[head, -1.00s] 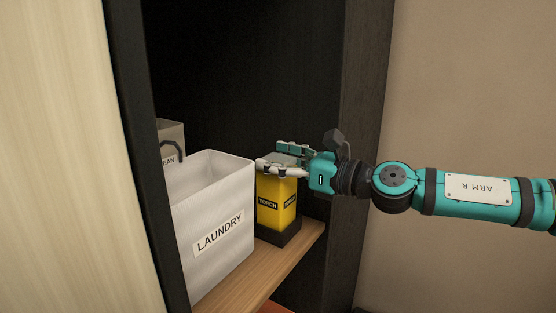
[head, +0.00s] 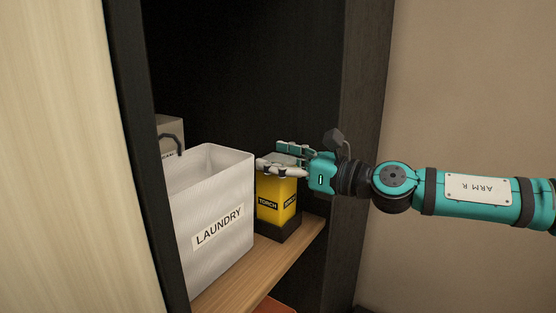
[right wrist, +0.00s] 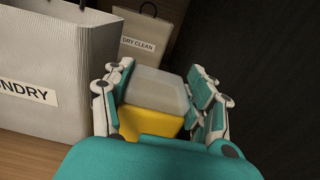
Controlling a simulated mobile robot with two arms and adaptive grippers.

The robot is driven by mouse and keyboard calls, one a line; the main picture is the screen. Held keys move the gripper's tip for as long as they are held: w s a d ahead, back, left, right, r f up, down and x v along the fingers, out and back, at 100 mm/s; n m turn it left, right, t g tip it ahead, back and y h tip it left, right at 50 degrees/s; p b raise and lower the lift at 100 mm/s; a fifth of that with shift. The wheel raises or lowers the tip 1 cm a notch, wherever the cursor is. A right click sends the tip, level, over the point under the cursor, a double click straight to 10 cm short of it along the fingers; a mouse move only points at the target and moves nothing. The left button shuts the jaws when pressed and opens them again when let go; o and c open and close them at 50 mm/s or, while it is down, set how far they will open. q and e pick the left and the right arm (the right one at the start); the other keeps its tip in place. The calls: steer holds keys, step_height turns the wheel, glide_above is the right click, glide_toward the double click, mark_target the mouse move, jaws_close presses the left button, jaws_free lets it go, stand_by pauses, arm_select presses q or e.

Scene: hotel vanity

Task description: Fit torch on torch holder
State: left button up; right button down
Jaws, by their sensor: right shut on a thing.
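The torch (head: 276,205) is a yellow block with black labels reading TORCH and a grey top. It stands upright on the shelf, its lower end at a dark torch holder (head: 280,232). Whether it is fully seated in the holder I cannot tell. My right gripper (head: 280,161) is shut on the upper part of the torch, coming in from the right. In the right wrist view the fingers lie on both sides of the torch's grey top (right wrist: 158,90), with yellow below it. My left gripper is not in view.
A white LAUNDRY bag (head: 215,215) stands close to the left of the torch. A DRY CLEAN bag (right wrist: 150,40) stands behind. The wooden shelf (head: 240,277) is framed by dark cabinet walls, with the right wall (head: 355,120) near my arm.

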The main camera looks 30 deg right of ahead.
steer(key=shift+f, duration=0.15)
steer(key=shift+c, duration=1.6)
jaws_free()
steer(key=shift+f, duration=0.1)
steer(key=shift+s+d+r, duration=0.15)
steer(key=shift+s+d, duration=0.05)
steer(key=shift+s, duration=0.25)
steer(key=shift+s+d+r, duration=0.1)
steer(key=shift+s+d, duration=0.1)
steer(key=shift+s, duration=0.25)
steer(key=v, duration=1)
steer(key=shift+f, duration=0.2)
